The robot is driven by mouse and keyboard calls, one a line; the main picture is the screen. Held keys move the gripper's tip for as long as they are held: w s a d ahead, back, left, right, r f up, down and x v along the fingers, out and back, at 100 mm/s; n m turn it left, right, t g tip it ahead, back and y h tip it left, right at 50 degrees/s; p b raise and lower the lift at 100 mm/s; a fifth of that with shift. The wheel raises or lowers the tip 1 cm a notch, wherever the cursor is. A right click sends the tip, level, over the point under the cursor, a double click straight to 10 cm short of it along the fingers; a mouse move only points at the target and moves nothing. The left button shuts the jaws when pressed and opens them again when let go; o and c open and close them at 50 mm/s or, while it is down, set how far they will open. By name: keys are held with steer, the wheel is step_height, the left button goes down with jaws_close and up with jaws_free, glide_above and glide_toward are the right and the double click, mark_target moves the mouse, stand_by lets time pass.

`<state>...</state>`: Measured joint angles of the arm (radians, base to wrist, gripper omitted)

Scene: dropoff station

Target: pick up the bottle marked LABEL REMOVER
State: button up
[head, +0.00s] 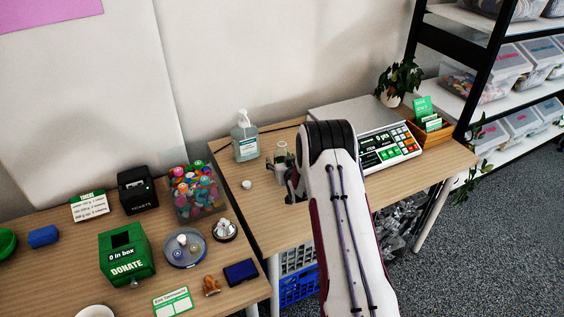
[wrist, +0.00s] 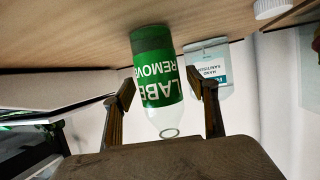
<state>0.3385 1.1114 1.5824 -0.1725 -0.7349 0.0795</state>
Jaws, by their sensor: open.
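The bottle marked LABEL REMOVER (wrist: 160,85) has a green label with white lettering and a clear open neck. It shows upside down in the wrist view, between my gripper's two fingers (wrist: 162,95). The fingers are apart, with visible gaps beside the bottle. In the head view the bottle (head: 281,153) stands on the right-hand table, mostly hidden by my gripper (head: 291,180) and arm.
A hand sanitizer bottle (head: 244,137) stands behind and left, also showing in the wrist view (wrist: 209,70). A white cap (head: 247,184) lies nearby. A scale (head: 390,149) stands to the right.

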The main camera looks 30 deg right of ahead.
steer(key=c, duration=1.4)
steer(key=shift+o, duration=0.2)
steer(key=shift+r, duration=0.35)
step_height(320, 180, up, 9)
stand_by(0.4)
steer(key=shift+r, duration=0.2)
stand_by(0.6)
